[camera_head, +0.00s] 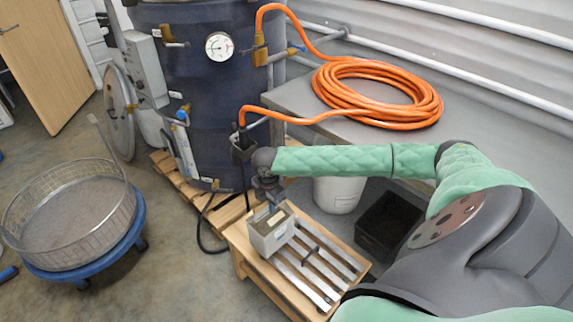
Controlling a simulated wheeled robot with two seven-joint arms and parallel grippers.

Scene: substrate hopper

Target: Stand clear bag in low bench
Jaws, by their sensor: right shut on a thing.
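The clear bag (269,240) is a small, upright, boxy pouch with pale sides and a grey-brown top. It is at the left end of the low bench (335,290), a wooden frame with metal slats across its top. I cannot tell whether its base rests on the slats or is just above them. My right gripper (274,203) comes down from above and is shut on the bag's top edge. The fingertips are small and partly hidden against the bag. My left gripper is not in view.
A large dark blue vessel (215,100) with a gauge stands behind on a pallet. An orange hose (380,93) lies coiled on a grey table. A white bucket (337,195) and black crate (388,226) stand behind the bench. A wire basket (70,210) is left. The bench's right slats are bare.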

